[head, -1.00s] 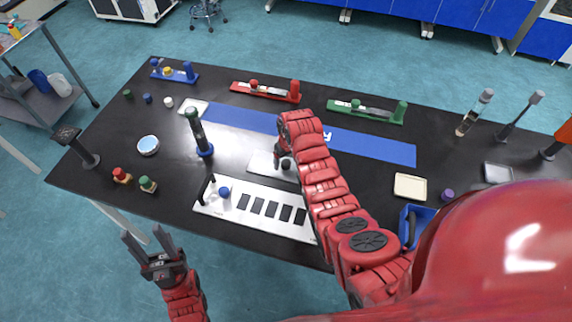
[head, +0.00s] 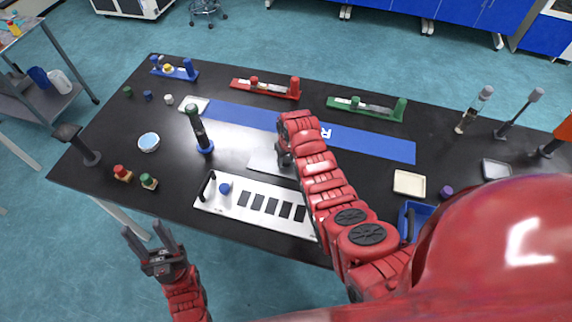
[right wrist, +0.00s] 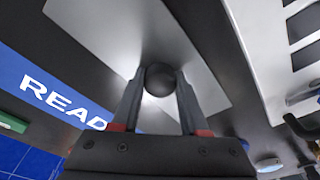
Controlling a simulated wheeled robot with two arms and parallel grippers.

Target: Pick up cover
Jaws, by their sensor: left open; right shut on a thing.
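The cover (head: 262,164) is a flat light-grey metal plate with a round black knob, near the middle of the black table in the head view. It also fills much of the right wrist view (right wrist: 110,38). My right gripper (right wrist: 158,88) is shut on the black knob (right wrist: 159,77), which sits between its fingertips. In the head view my right gripper (head: 284,160) hides the knob and my forearm hides the plate's right side. I cannot tell whether the plate touches the table. My left gripper (head: 147,233) is open and empty, off the table's front edge.
A white panel with black slots (head: 230,205) lies just in front of the cover. A dark upright tool on a blue base (head: 201,140) stands to its left. A blue mat (head: 240,118) lies behind. Red (head: 265,92) and green (head: 365,109) fixtures stand farther back.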

